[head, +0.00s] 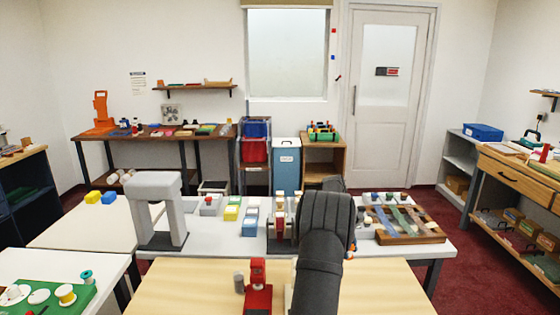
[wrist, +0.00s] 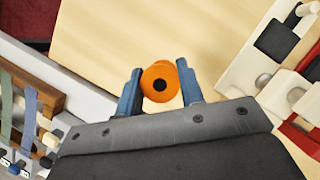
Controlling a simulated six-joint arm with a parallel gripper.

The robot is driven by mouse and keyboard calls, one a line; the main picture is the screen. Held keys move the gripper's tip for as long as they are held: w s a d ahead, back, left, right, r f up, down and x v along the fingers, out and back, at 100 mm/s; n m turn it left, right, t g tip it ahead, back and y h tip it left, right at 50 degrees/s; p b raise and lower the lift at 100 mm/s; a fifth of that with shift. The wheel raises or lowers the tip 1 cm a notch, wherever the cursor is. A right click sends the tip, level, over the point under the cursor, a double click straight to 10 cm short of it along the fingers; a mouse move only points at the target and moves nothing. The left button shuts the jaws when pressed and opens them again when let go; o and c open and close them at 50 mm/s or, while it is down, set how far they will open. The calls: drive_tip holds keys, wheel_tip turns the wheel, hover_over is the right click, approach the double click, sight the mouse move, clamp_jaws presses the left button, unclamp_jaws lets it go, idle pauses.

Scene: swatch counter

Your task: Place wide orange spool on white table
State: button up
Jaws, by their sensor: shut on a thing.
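The orange spool (wrist: 151,75) shows end-on in the wrist view, with a dark hole in its middle. My gripper (wrist: 161,88) is shut on it, one blue finger on each side. Pale wood surface lies behind the spool; how high it is held I cannot tell. White tabletops show in the head view: one at left (head: 85,232), one at front left (head: 115,268) with a green mat, and a long one (head: 205,245) across the middle.
A pale wood table (head: 385,290) is in front, with a red device (head: 258,288) on it. A grey arch-shaped stand (head: 155,185) rises at the middle table's left end. A wooden rack (head: 405,238) lies at its right end.

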drive_tip(key=w+a+r+m+g+y, duration=0.1)
drive_tip(key=w+a+r+m+y, duration=0.15)
drive_tip(key=a+m, duration=1)
drive_tip(key=s+d+f+m+y, duration=0.1)
drive_tip(key=s+d+y, duration=0.2)
drive_tip(key=s+d, duration=0.65)
drive_tip(key=s+d+f+m+t+y, duration=0.25)
drive_tip(key=s+m, duration=0.55)
drive_tip(key=s, duration=1)
drive_tip(key=shift+h, duration=0.4)
drive_tip(key=w+a+f, duration=0.4)
drive_tip(key=w, duration=0.1)
drive_tip(key=w+a+f, duration=0.2)
drive_tip(key=w+f, duration=0.1)
drive_tip(key=shift+a+f, duration=0.1)
drive_tip(key=shift+a, duration=0.3)
drive_tip(key=shift+w+a+f, duration=0.15)
drive_tip(key=shift+f, duration=1.95)
drive_tip(key=shift+f, duration=0.1)
